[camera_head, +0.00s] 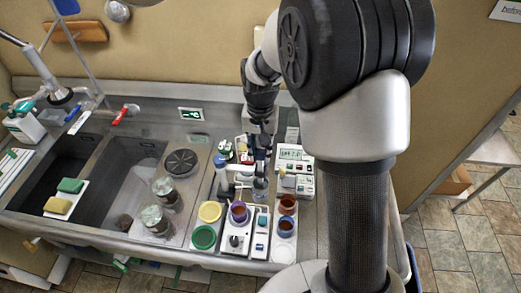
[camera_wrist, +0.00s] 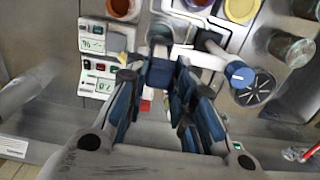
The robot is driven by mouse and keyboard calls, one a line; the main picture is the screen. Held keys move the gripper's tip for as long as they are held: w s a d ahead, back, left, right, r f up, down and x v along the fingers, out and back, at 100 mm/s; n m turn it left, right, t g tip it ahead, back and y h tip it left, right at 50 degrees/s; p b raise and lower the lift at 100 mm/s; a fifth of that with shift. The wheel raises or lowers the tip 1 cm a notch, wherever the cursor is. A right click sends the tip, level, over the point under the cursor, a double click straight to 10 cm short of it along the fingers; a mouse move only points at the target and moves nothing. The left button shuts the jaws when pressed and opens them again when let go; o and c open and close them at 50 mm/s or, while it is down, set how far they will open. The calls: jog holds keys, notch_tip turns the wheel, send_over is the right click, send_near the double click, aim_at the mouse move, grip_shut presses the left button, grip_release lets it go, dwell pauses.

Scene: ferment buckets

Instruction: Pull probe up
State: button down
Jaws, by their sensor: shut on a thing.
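My gripper (camera_head: 262,166) points down over the crowded right part of the counter, beside a pH meter (camera_head: 292,153) with a lit display. In the wrist view its two dark blue fingers (camera_wrist: 158,82) close around a slim dark probe (camera_wrist: 160,72), seen nearly end-on. The fingers hide much of the probe, and I cannot tell whether its tip is in liquid. A small clear vessel (camera_head: 260,188) stands just below the gripper. A white holder arm with a blue knob (camera_wrist: 238,75) lies beside the probe; the meter also shows in the wrist view (camera_wrist: 92,44).
Two glass jars (camera_head: 165,190) stand by the sink (camera_head: 125,180). Little free room surrounds the gripper.

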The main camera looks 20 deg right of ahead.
jog(key=shift+w+r, duration=0.2)
jog(key=shift+r, duration=0.05)
jog(key=c, duration=1.7)
grip_release()
jog(key=o, duration=0.3)
jog(key=shift+s, duration=0.1)
jog(key=shift+o, duration=0.2)
notch_tip(320, 180, up, 12)
